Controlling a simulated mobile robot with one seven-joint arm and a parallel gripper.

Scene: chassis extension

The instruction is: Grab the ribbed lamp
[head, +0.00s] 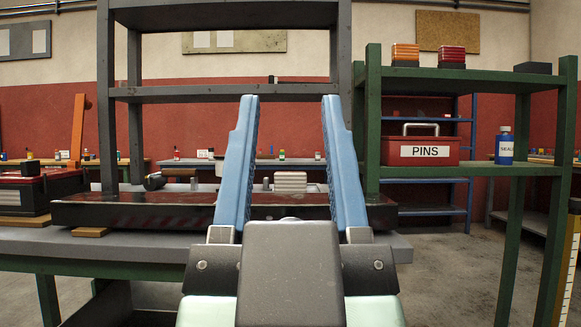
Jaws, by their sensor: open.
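A pale grey block with horizontal ribs (290,181) shows between the fingers of my gripper (290,100), on or behind the dark chassis beam. It may be the ribbed lamp, but I cannot tell for sure. My gripper is open and empty, its two blue fingers pointing forward and up, apart from the block. The block's lower edge is close behind the beam's top. A small dark cylindrical object (154,181) lies further left on the beam.
The dark chassis beam (130,211) lies on a grey bench (130,246) under a grey shelf frame (225,93). A red case (35,187) stands left.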

